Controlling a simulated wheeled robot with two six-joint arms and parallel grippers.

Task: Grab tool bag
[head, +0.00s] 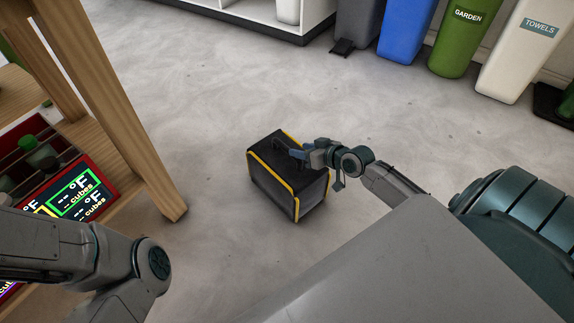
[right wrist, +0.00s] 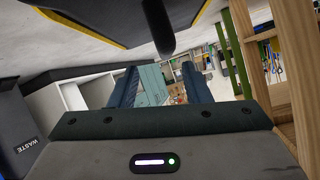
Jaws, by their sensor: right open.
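The tool bag (head: 268,185) is a black box-shaped bag with yellow edging. It stands on the grey floor in the middle of the head view. My right gripper (head: 297,153) is over the bag's top, close to its dark handle (head: 283,146). In the right wrist view my right gripper (right wrist: 161,78) has its two fingers spread, with no object visible between them. The dark bag (right wrist: 85,22) fills the top there, and a rounded dark bar (right wrist: 158,25), apparently the handle, hangs near the fingers. Contact cannot be told. My left gripper is out of view.
A wooden shelf unit (head: 125,120) stands at the left, holding a red device (head: 95,180) with lit displays. Grey, blue (head: 405,30), green (head: 458,40) and white (head: 518,50) bins line the back right. The floor around the bag is clear.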

